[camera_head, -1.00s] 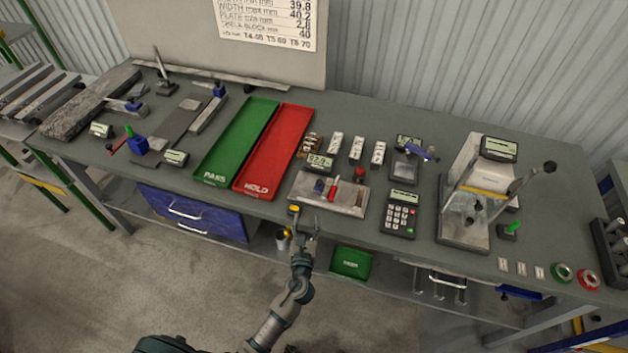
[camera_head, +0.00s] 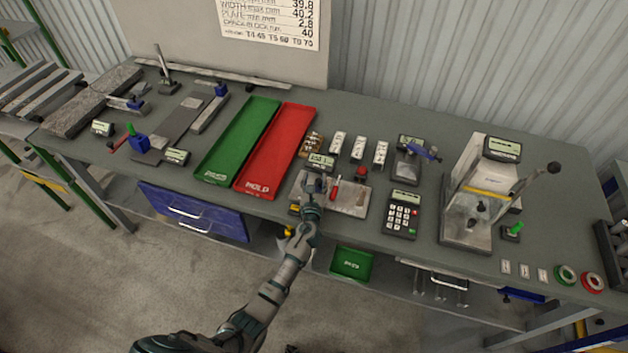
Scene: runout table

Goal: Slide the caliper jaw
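A small digital readout (camera_head: 319,160), which appears to belong to the caliper, stands at the back edge of a pale metal plate (camera_head: 350,205) near the front of the bench. A red-handled tool (camera_head: 335,188) and a red knob (camera_head: 360,172) show on or beside the plate. My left gripper (camera_head: 314,183) is over the left part of the plate, just in front of the readout. It covers the spot where a small blue part lay, and the caliper jaw cannot be made out. The fingers are too small to tell whether they are open or shut. My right gripper is not in view.
A green PASS tray (camera_head: 238,140) and a red HOLD tray (camera_head: 276,150) lie left of the plate. A calculator (camera_head: 402,213) and a lever press (camera_head: 475,205) stand to the right. Several small blocks (camera_head: 359,147) sit behind. Bare bench (camera_head: 440,135) shows at the back right.

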